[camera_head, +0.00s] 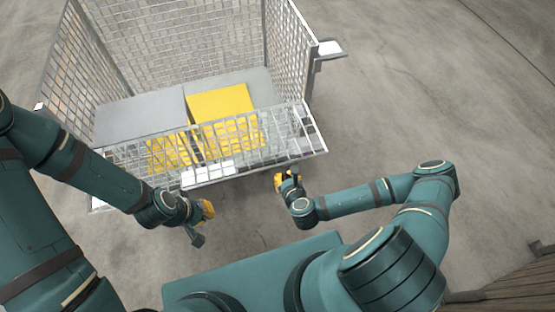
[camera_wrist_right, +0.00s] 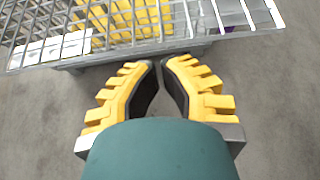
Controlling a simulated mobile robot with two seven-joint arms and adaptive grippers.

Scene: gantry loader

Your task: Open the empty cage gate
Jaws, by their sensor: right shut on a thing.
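The wire mesh cage (camera_head: 296,48) stands in front of me. Its front mesh gate (camera_head: 282,146) spans the side toward me and also shows in the right wrist view (camera_wrist_right: 208,18). The cage holds a grey block (camera_head: 140,117) and a yellow block (camera_head: 222,101), so it is not empty. My right gripper (camera_head: 284,177) is at the gate's near edge, right of its middle. In the right wrist view its yellow-padded fingers (camera_wrist_right: 160,64) come together at that edge, shut on the gate; the exact contact is hard to see. My left gripper (camera_head: 203,222) is apart from the gate; its opening is unclear.
White plates (camera_head: 208,173) sit on the gate's near edge. A light bracket (camera_head: 329,49) sticks out at the cage's right corner. Bare concrete floor (camera_head: 420,90) lies free to the right. A wooden slatted thing (camera_head: 520,290) is at the lower right.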

